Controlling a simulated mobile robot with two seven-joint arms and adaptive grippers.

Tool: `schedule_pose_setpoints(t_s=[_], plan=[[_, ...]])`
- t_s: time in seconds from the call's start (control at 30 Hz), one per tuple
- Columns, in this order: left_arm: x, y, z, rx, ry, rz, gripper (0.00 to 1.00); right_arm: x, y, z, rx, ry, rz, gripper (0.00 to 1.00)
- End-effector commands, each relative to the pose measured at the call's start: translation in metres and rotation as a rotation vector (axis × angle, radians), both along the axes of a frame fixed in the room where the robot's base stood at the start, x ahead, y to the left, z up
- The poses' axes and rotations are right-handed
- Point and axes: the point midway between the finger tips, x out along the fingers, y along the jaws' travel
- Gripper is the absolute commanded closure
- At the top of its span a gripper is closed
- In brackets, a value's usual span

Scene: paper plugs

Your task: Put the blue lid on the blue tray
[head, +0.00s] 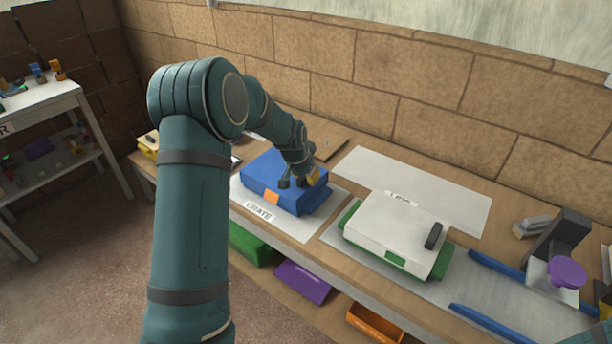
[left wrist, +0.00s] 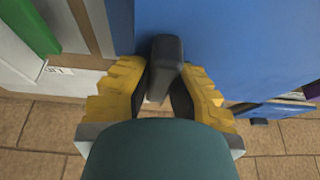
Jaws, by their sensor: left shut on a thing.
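The blue lid (head: 262,165) is at the CRATE mat, over the blue tray (head: 258,190), which has an orange tab on its front. The two look like one blue block, and I cannot tell whether the lid is fully seated or slightly raised. My left gripper (head: 308,181) is at the lid's right part. In the left wrist view its yellow fingers (left wrist: 162,90) are shut on the lid's black handle (left wrist: 166,58), with the blue lid surface (left wrist: 235,45) behind. The arm hides part of the lid. My right gripper is not in view.
A white lid (head: 395,222) with a black handle sits on a green tray (head: 440,262) to the right. Blue rails (head: 488,322) and a purple knob (head: 567,271) are at the far right.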

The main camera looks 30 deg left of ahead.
Motion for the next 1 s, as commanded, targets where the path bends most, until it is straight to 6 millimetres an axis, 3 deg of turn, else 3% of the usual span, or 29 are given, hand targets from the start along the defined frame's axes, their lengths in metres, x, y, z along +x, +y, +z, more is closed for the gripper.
schedule_pose_setpoints(t_s=[0.1,0.13,0.17,0.2,0.57,0.67,1.0], plan=[[0.000,0.000,-0.002,0.000,0.000,0.000,1.00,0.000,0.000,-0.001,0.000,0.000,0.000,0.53],[0.000,0.000,-0.001,0.000,-0.001,0.000,0.68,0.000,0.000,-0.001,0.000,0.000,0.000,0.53],[0.000,0.000,-0.001,0.000,0.000,0.000,0.58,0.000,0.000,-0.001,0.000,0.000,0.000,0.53],[0.000,0.000,-0.001,0.000,0.000,0.000,0.54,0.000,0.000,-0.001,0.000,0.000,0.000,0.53],[-0.001,0.000,0.003,0.000,0.000,0.000,0.54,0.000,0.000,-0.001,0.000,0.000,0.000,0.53],[-0.005,0.000,0.013,0.001,-0.002,0.000,0.54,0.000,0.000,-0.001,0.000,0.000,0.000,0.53],[-0.031,0.000,0.075,-0.001,-0.005,0.001,0.54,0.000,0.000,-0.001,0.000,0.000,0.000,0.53]])
